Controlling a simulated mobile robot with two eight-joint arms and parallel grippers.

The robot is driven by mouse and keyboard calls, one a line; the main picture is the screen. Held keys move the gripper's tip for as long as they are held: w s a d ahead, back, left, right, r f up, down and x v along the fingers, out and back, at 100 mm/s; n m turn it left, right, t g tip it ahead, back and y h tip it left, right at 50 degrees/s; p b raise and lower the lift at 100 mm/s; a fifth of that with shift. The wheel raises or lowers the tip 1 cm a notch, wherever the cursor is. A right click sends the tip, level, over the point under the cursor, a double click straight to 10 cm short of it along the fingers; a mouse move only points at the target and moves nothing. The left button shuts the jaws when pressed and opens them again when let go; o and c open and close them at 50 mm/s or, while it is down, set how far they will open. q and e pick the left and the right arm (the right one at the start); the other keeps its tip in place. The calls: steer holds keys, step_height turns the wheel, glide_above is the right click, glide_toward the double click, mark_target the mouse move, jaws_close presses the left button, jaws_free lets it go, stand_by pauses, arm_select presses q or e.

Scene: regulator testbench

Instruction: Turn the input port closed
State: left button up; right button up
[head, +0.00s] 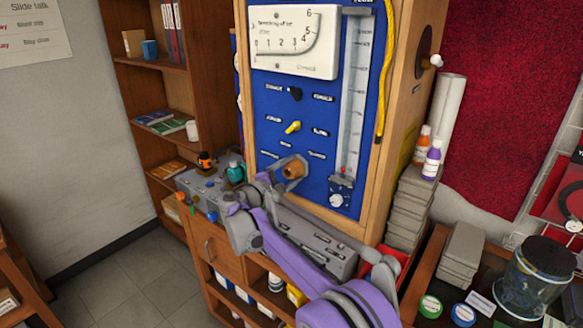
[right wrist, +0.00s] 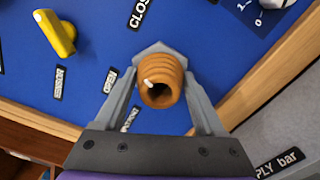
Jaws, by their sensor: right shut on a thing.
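The input port is a ribbed, copper-brown round knob (head: 293,171) low on the blue panel (head: 315,116). In the right wrist view the knob (right wrist: 166,69) has a dark centre hole and a small pale mark at its left. My right gripper (head: 281,172) has its fingers on either side of the knob and is shut on it. In the right wrist view both grey fingers of the gripper (right wrist: 160,88) flank the knob. Labels beside it seem to read "OPEN" (right wrist: 110,82) and "CLOS..." (right wrist: 139,12), the latter cut off. My left gripper is not in view.
A yellow lever (head: 293,127) and a black knob (head: 295,93) sit above on the panel. A vertical gauge tube (head: 353,100) stands at the right. Stacked grey blocks (head: 408,215) stand right of the cabinet.

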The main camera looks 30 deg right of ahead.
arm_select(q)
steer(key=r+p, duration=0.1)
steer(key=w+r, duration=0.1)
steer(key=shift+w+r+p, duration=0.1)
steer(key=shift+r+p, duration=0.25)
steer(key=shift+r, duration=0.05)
arm_select(e)
steer(key=m, duration=0.4)
steer(key=shift+m, duration=0.4)
steer(key=o, duration=1.3)
steer(key=shift+o, duration=0.2)
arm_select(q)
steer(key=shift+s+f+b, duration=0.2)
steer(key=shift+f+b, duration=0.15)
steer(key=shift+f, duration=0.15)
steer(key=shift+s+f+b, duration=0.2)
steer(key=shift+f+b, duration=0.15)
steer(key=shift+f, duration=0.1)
arm_select(e)
steer(key=v, duration=1)
steer(key=shift+s+a, duration=0.15)
steer(key=shift+a, duration=0.2)
